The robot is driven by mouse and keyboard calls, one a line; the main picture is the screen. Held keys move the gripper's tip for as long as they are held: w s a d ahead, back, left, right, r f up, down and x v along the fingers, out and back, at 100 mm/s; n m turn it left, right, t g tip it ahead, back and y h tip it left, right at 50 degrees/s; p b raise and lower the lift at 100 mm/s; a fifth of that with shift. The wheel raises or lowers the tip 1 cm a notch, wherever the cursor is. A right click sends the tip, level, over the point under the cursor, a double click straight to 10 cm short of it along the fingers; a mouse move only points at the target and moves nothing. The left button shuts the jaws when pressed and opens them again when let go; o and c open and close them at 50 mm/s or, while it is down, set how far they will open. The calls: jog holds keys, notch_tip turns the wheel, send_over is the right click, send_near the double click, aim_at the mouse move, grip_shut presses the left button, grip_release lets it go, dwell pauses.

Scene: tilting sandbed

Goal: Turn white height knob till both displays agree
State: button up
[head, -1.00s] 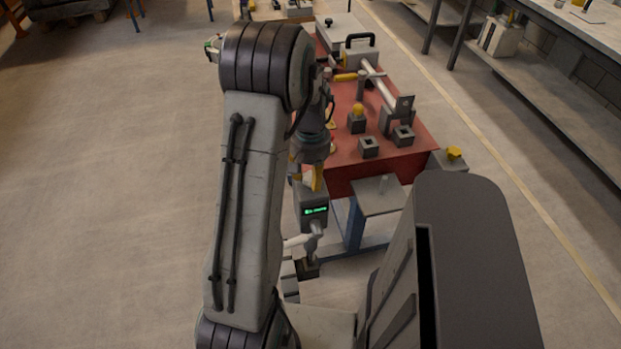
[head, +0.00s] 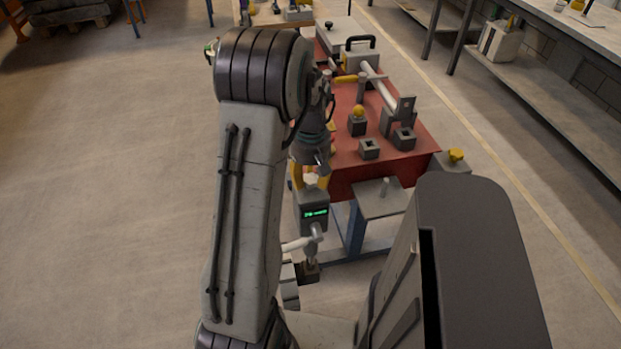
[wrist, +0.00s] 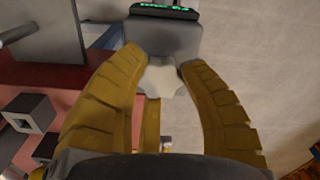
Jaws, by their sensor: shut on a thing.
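The white knob (head: 311,180) sits on top of a grey box (head: 311,199) with a small green-lit display (head: 315,213). The digits are too small to read. The wrist view shows the knob (wrist: 163,82) between the two yellow fingers of my gripper (wrist: 162,66), which is shut on it. The box's display (wrist: 165,7) is at the top edge of that view, partly cut off. In the head view my gripper (head: 309,177) is at the knob, partly hidden by my arm. I cannot make out a second display.
A red-topped bench (head: 385,158) with grey blocks and fixtures stands behind the box. A pale handle (head: 299,243) sticks out left below the box. A small grey shelf (head: 379,202) is to its right. Open floor (head: 110,200) lies to the left.

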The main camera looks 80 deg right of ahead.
aim_at(311, 179)
jog(key=shift+a+f+n, duration=0.15)
jog(key=shift+n, duration=0.15)
jog(key=o, duration=1.2)
jog(key=shift+d+r, duration=0.2)
jog(key=shift+r, duration=0.45)
notch_tip(311, 179, up, 11)
jog(key=shift+a, duration=0.1)
dwell(0.3)
